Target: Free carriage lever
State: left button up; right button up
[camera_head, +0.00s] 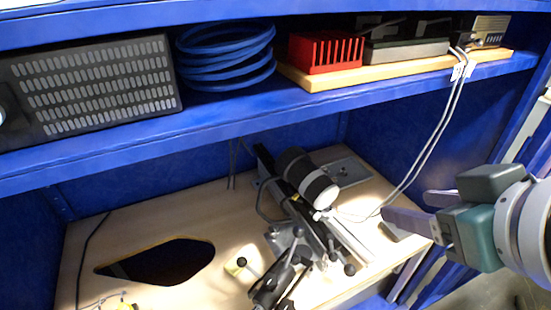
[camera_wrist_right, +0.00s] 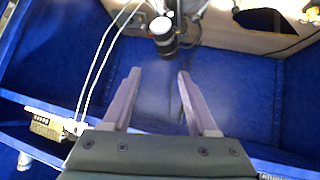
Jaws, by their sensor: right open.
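A carriage mechanism (camera_head: 312,232) of dark and silver rails stands on the wooden bench top. A black cylinder with a white band, the thruster (camera_head: 308,178), is mounted at its upper end and also shows in the right wrist view (camera_wrist_right: 163,38). Several black ball-ended levers, one with its knob here (camera_head: 350,270), stick out around the mechanism; I cannot tell which is the carriage lever. My right gripper (camera_head: 405,206) is open and empty, to the right of the mechanism and apart from it. Its two pale fingers also show in the right wrist view (camera_wrist_right: 159,73). My left gripper is out of view.
The bench top (camera_head: 150,225) has a dark cut-out (camera_head: 160,262) at left. A blue shelf (camera_head: 240,115) overhangs the back, holding a perforated black box (camera_head: 95,85), blue hose coil (camera_head: 225,50) and red heat sink (camera_head: 325,52). Grey cables (camera_head: 440,125) hang near my right gripper.

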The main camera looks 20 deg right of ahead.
jog(key=w+d+f+t+b, duration=0.1)
jog(key=w+f+t+b, duration=0.15)
jog(key=f+b, duration=0.7)
jog(key=w+d+f+t+b, duration=0.2)
jog(key=w+f+b, duration=0.1)
jog(key=f+b, duration=0.65)
jog(key=n+t+b, duration=0.1)
jog(key=t+b, duration=0.3)
jog(key=b, duration=1.8)
send_near(331, 253)
jog(key=w+f, duration=0.1)
jog(key=w, duration=0.4)
jog(key=w+d, duration=0.1)
jog(key=w, duration=0.3)
jog(key=w+d, duration=0.1)
jog(key=w, duration=0.2)
jog(key=shift+w+r+b, duration=0.1)
jog(key=shift+w+b, duration=0.05)
jog(key=shift+b, duration=0.25)
jog(key=c, duration=0.9)
grip_shut()
